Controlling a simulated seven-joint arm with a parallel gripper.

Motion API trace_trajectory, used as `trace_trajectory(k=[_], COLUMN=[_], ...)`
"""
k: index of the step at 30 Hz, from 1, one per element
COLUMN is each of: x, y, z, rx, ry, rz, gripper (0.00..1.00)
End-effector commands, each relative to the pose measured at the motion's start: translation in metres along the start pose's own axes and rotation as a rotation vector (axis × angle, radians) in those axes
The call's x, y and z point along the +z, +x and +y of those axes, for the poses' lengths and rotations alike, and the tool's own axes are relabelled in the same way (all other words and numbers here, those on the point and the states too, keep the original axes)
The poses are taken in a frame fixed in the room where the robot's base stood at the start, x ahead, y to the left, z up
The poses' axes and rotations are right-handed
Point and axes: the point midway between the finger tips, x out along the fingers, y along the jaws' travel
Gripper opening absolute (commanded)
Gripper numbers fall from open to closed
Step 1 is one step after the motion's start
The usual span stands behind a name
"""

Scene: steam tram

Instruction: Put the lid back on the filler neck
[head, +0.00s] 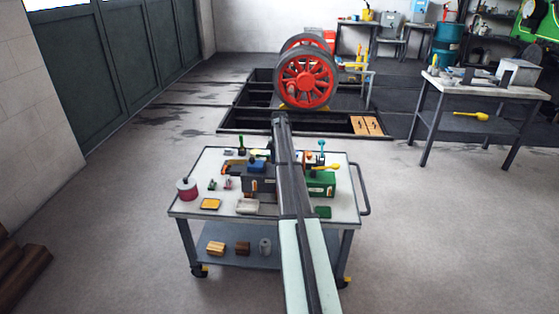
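A green box-shaped unit (320,187) stands on the right half of the trolley top, with small fittings and a yellow piece (326,167) on it. A dark box-shaped unit (261,187) with a blue part on top (257,166) stands to its left. I cannot pick out the filler neck or its lid for sure at this size. My arm reaches away over the trolley and covers the strip between the two units. I cannot make out my gripper's fingers, or whether they hold anything.
The trolley's white top (180,207) also bears a pinkish-red tin (187,189), a yellow dish (210,204), a pale tray (248,206) and small parts. Blocks lie on its lower shelf (225,262). Behind are a pit and red wheels (305,80); a workbench (480,87) stands right.

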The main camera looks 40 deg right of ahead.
Motion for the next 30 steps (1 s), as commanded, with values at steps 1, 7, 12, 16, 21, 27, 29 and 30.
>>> trace_trajectory(k=[1,7,12,16,21,27,29,30], x=[0.0,0.0,0.0,0.0,-0.0001,0.0,0.0,0.0], y=[0.0007,0.0011,0.0011,0.0012,0.0014,0.0014,0.0014,0.0014], z=[0.0,0.0,0.0,0.0,0.0,0.0,0.0,0.0], rx=[0.0,0.0,0.0,0.0,0.0,0.0,0.0,0.0], ry=[0.0,0.0,0.0,0.0,0.0,0.0,0.0,0.0], rz=[0.0,0.0,0.0,0.0,0.0,0.0,0.0,0.0], gripper=[0.17,0.17,0.17,0.17,0.17,0.54,0.6,0.64])
